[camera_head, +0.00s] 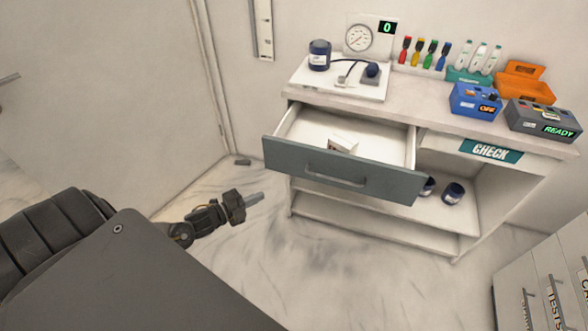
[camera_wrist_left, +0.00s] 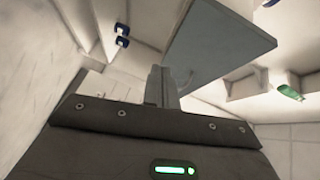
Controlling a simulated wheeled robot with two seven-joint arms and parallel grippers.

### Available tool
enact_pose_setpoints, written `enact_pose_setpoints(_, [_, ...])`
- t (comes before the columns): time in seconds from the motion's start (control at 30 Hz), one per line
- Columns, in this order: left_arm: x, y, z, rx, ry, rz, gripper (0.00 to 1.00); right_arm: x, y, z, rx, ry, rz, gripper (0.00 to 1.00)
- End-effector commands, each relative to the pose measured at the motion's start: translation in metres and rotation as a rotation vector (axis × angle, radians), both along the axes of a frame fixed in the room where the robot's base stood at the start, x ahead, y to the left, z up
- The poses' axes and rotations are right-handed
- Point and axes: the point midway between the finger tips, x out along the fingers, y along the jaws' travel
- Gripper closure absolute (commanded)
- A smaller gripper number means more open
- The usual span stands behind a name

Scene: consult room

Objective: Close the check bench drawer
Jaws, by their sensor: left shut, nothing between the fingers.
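The check bench drawer (camera_head: 342,169) stands pulled out, with a grey-green front and a bar handle (camera_head: 335,178). A small white box (camera_head: 342,144) lies inside it. The check bench (camera_head: 440,107) is white with a teal CHECK label. My left gripper (camera_head: 254,199) is shut and empty, to the left of the drawer front and apart from it in the head view. In the left wrist view, its fingers (camera_wrist_left: 162,86) show in front of the drawer front (camera_wrist_left: 222,45). My right gripper is in neither view.
Dark jars (camera_head: 453,193) stand on the lower shelf. A white cabinet (camera_head: 545,285) is at the lower right. The floor before the bench is clear.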

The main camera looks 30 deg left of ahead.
Motion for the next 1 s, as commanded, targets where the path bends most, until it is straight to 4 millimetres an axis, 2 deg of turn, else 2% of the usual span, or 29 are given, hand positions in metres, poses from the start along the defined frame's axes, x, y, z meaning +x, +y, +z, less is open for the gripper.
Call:
enact_pose_setpoints(0.03, [0.001,-0.008,0.026,0.034,-0.067,-0.070,1.00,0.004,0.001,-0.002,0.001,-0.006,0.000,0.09])
enact_pose_setpoints(0.1, [-0.001,-0.018,0.053,0.064,-0.136,-0.137,1.00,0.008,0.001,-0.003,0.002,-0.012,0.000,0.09])
enact_pose_setpoints(0.23, [-0.005,-0.028,0.077,0.091,-0.203,-0.198,1.00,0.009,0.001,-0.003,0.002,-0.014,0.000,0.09])
enact_pose_setpoints(0.43, [-0.003,-0.031,0.082,0.095,-0.215,-0.206,1.00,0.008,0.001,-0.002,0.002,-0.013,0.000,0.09])
enact_pose_setpoints(0.57, [0.008,-0.037,0.083,0.093,-0.217,-0.204,1.00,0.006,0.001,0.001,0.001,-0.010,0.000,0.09])
enact_pose_setpoints(1.0, [0.083,-0.081,0.084,0.093,-0.214,-0.203,1.00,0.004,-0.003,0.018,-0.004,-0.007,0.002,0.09])
